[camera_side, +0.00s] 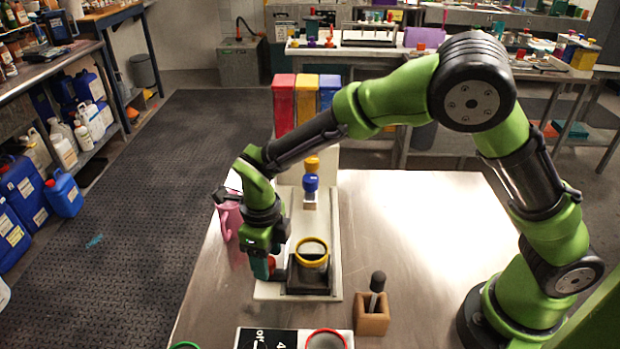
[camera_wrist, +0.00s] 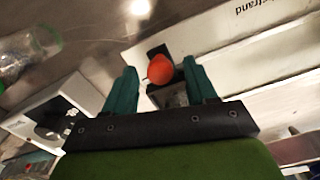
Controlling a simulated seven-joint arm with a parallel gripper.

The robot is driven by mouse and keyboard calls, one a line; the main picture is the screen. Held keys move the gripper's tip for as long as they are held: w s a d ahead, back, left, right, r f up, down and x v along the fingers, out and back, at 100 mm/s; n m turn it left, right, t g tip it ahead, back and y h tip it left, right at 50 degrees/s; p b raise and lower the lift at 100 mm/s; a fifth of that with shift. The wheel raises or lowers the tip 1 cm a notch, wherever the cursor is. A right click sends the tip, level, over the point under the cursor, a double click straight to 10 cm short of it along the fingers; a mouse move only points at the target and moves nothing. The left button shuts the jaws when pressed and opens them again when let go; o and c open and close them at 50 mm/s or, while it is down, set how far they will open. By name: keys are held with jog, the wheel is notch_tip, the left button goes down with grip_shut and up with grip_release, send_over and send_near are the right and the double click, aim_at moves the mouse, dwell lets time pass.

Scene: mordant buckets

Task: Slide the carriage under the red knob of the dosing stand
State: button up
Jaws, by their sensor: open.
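The dosing stand has a long pale base (camera_side: 335,232). Yellow (camera_side: 312,164) and blue (camera_side: 310,183) knobs show at its far part in the side view; I cannot make out a red one there. The dark carriage (camera_side: 308,284) sits at the near end, bearing a grey cup with a yellow rim (camera_side: 312,244). My gripper (camera_side: 264,268) is low at the carriage's left. In the wrist view, an orange-red ball (camera_wrist: 160,70) on a dark piece lies between my open teal fingers (camera_wrist: 160,82). I cannot tell whether they touch it.
Red (camera_side: 284,104), yellow (camera_side: 306,100) and blue (camera_side: 329,92) containers stand behind the stand. The table's right is clear.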

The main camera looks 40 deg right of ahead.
jog(key=shift+c, duration=0.3)
grip_shut()
jog(key=w+d, duration=1.3)
jog(key=shift+w+d, duration=0.3)
jog(key=shift+o, duration=0.3)
grip_release()
notch_tip(320, 180, up, 17)
dwell(0.4)
